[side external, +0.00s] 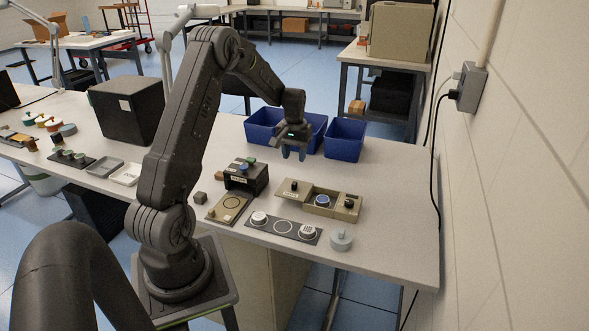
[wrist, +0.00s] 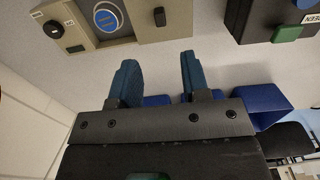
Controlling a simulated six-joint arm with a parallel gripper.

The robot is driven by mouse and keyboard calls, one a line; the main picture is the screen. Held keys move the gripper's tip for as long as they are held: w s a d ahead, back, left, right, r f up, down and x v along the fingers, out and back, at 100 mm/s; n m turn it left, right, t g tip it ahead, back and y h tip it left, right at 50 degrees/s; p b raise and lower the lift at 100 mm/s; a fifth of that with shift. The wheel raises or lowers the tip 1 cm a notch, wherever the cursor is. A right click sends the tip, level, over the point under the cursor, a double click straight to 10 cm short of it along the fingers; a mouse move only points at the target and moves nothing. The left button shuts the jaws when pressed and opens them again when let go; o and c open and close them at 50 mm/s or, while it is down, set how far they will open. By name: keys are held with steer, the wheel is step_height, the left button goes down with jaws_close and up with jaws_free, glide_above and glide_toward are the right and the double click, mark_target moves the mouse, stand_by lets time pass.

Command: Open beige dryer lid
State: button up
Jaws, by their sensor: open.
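The beige dryer (side external: 322,210) sits on the bench below and slightly right of my gripper (side external: 293,153). Its flat lid (side external: 290,194), with a small black handle (side external: 294,186), lies toward the left end. A recess beside the lid is uncovered and shows a blue disc (side external: 322,201). A black knob (side external: 350,202) is at the right end. In the wrist view the dryer (wrist: 85,45) is at the top, with the blue disc (wrist: 108,17) and lid handle (wrist: 159,17) visible. My gripper (wrist: 155,65) is open, empty and apart from the dryer.
A dark press (side external: 246,180) with a green button stands left of the dryer. Blue bins (side external: 345,138) stand behind. A dark strip with round parts (side external: 283,229) and a grey-blue knobbed cylinder (side external: 341,240) lie in front. Bare bench lies to the right.

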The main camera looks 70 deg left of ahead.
steer(key=shift+r, duration=1.35)
steer(key=s+d+r+m+t+y, duration=0.1)
steer(key=s+d+r+m, duration=0.1)
steer(key=d+r, duration=0.65)
steer(key=s+d+r+m+t, duration=0.1)
steer(key=d+r+m+t, duration=0.1)
steer(key=d+r, duration=0.65)
steer(key=s+d+m+t+h, duration=0.1)
steer(key=s+d+m, duration=0.4)
steer(key=s+d, duration=0.9)
steer(key=d+t, duration=0.1)
steer(key=d, duration=0.2)
steer(key=shift+s+f+t, duration=0.25)
steer(key=shift+s+t, duration=0.05)
steer(key=shift+s, duration=0.05)
